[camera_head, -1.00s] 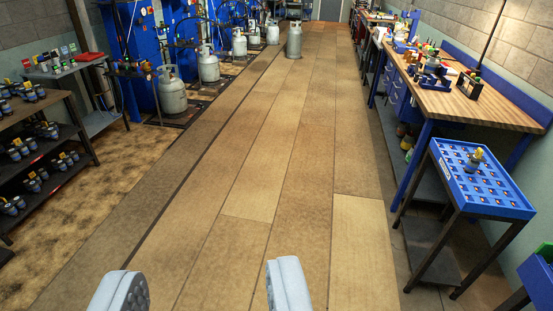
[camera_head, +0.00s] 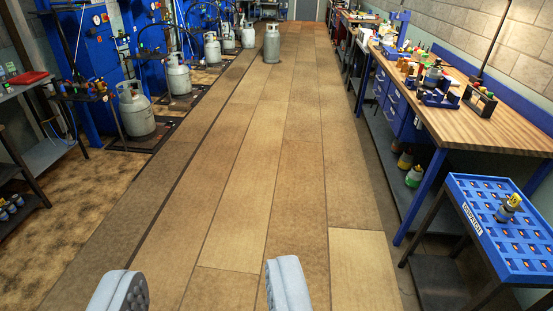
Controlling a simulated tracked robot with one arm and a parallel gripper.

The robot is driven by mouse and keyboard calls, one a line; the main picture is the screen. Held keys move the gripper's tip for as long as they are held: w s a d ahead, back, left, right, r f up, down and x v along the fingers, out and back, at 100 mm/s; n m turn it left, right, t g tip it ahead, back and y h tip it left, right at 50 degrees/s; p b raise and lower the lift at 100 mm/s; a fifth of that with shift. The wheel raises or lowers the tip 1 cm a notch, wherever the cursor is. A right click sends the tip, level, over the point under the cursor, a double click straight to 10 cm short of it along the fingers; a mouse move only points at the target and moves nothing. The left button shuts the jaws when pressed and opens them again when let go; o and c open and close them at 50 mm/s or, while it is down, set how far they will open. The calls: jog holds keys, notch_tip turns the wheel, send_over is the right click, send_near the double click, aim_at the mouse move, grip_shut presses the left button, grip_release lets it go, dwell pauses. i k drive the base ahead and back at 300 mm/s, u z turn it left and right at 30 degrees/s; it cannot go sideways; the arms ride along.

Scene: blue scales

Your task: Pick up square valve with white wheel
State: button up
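My gripper (camera_head: 205,292) is open and empty, with its two pale grey fingers apart at the bottom of the view above the wooden floor. A small valve with a yellow top (camera_head: 508,207) stands in the blue slotted tray (camera_head: 475,222) at the lower right, well away from my gripper. Its body shape is too small to tell. Several small fittings (camera_head: 425,72) sit on the wooden workbench, but I cannot make out a square valve with a white wheel among them.
The wooden workbench (camera_head: 500,120) runs along the right wall. Grey gas cylinders (camera_head: 135,112) stand along the left, and one cylinder (camera_head: 271,45) stands on the floor far ahead. A dark shelf (camera_head: 22,180) is at the left edge. The floor (camera_head: 270,150) between is clear.

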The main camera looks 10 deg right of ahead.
aim_at(410, 70)
jog(key=z, duration=0.1)
jog(key=i, duration=1.3)
jog(key=z, duration=0.25)
jog(key=i, duration=1.25)
jog(key=z, duration=0.4)
jog(key=i, duration=1.25)
jog(key=z, duration=0.35)
jog(key=i, duration=1.35)
jog(key=z, duration=0.4)
jog(key=i, duration=1.55)
jog(key=z, duration=0.2)
